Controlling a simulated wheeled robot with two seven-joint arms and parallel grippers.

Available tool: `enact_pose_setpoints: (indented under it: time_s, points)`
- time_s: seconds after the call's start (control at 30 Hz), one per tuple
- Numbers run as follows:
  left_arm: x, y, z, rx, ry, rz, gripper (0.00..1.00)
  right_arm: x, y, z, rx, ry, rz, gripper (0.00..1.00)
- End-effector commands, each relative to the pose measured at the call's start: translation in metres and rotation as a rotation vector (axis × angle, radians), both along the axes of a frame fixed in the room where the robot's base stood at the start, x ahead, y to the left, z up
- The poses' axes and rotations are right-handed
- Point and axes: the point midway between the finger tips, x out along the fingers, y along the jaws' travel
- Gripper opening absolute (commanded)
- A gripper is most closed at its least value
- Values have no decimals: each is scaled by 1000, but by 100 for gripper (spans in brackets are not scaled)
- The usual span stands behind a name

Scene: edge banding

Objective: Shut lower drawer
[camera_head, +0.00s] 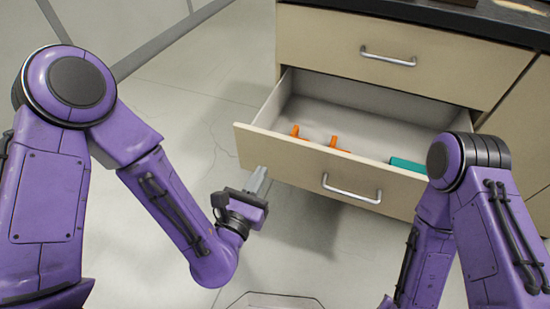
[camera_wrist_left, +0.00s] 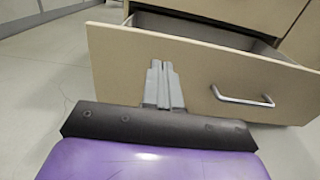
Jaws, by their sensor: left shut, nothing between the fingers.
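The lower drawer (camera_head: 300,158) is pulled well out of the cabinet. Its beige front carries a silver bar handle (camera_head: 351,190). My left gripper (camera_head: 261,172) is shut and empty, close to the left part of the drawer front. In the left wrist view its fingers (camera_wrist_left: 160,68) overlap the drawer front (camera_wrist_left: 120,65), left of the handle (camera_wrist_left: 242,99); I cannot tell whether they touch it. My right arm (camera_head: 450,215) shows at the right, but its gripper is out of view.
Orange items (camera_head: 334,143) and a teal item (camera_head: 406,165) lie inside the drawer. The upper drawer (camera_head: 330,40) above is shut, under a dark countertop (camera_head: 480,18). The pale floor (camera_head: 185,105) left of the cabinet is clear.

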Motion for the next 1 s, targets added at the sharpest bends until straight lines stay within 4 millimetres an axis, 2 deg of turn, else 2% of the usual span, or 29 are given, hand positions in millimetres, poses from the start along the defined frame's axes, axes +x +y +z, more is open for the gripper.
enact_pose_setpoints:
  time_s: [0.03, 0.33, 0.4, 0.6, 0.9, 0.93, 1.0]
  points:
    - [8, -1, -12, -2, -9, 7, 0, 0, 0, -24, 1, 1, -1, 0]
    - [50, -13, -10, -4, -6, 4, 0, -5, 4, -86, 9, 8, -5, 0]
    - [62, -17, -1, 1, -3, 3, 0, -5, 4, -75, 9, 9, -5, 0]
    - [82, -24, -1, 3, -2, 0, 0, -5, 4, -78, 10, 8, -6, 0]
    - [85, -24, 0, 3, 0, -1, 0, -5, 4, -78, 11, 8, -6, 0]
    - [85, -32, -1, 4, 1, -4, 0, -6, 3, -78, 8, 8, -9, 0]
    - [85, -26, -1, 4, 0, 1, 0, -5, 4, -78, 11, 8, -6, 0]
